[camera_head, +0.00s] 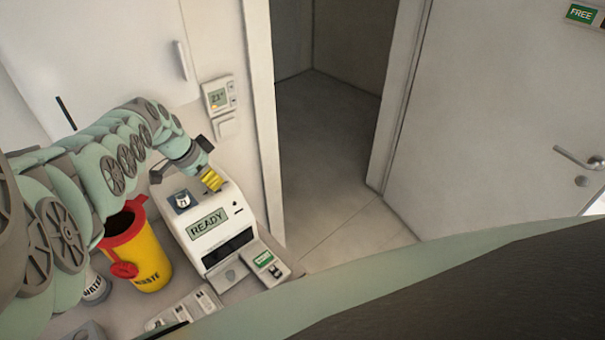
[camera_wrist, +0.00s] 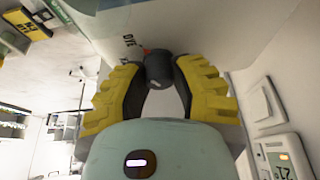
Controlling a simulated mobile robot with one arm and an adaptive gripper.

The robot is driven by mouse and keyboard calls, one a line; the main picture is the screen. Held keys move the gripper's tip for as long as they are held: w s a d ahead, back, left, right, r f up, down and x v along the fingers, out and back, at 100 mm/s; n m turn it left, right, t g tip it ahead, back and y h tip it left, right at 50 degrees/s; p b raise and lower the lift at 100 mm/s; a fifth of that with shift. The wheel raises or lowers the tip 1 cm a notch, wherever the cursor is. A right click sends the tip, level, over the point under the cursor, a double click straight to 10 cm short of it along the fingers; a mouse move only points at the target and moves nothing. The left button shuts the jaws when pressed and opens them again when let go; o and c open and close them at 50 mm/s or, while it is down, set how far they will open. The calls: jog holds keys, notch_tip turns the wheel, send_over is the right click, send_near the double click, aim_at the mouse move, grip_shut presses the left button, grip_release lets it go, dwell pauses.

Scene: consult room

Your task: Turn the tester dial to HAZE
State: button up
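The tester is a white box (camera_head: 232,198) on the counter with a green display reading READY (camera_head: 208,222). My gripper (camera_head: 212,180) has yellow fingers and is at the tester's upper back part, hiding the dial in the head view. In the wrist view the dial (camera_wrist: 158,69) is a dark round knob between the fingertips, which look shut on its two sides. A label reading DYE (camera_wrist: 128,42) and a small red mark (camera_wrist: 146,50) show beside the knob. I cannot see a HAZE label.
A yellow waste bin with a red rim (camera_head: 150,265) stands left of the tester. A small device with a green screen (camera_head: 264,260) lies in front of it. A thermostat (camera_head: 217,97) is on the wall behind. An open doorway (camera_head: 330,150) is to the right.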

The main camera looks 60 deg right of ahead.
grip_shut()
jog(key=shift+n+p, duration=0.4)
jog(key=shift+p, duration=0.05)
jog(key=shift+a+r+n+t+p, duration=0.1)
jog(key=shift+n+t+p, duration=0.3)
jog(key=shift+n+p, duration=0.2)
jog(key=n+t+p, duration=0.1)
jog(key=n, duration=0.4)
jog(key=n+t+b, duration=0.1)
jog(key=n, duration=0.1)
jog(key=shift+f+t, duration=0.3)
jog(key=shift+f, duration=0.05)
jog(key=shift+n+y+b, duration=0.4)
jog(key=shift+n+b, duration=0.2)
jog(key=shift+b, duration=0.1)
jog(key=shift+n+t+b, duration=0.4)
jog(key=shift+n+b, duration=0.2)
jog(key=shift+b, duration=0.05)
jog(key=shift+r+y, duration=0.1)
jog(key=shift+y, duration=0.2)
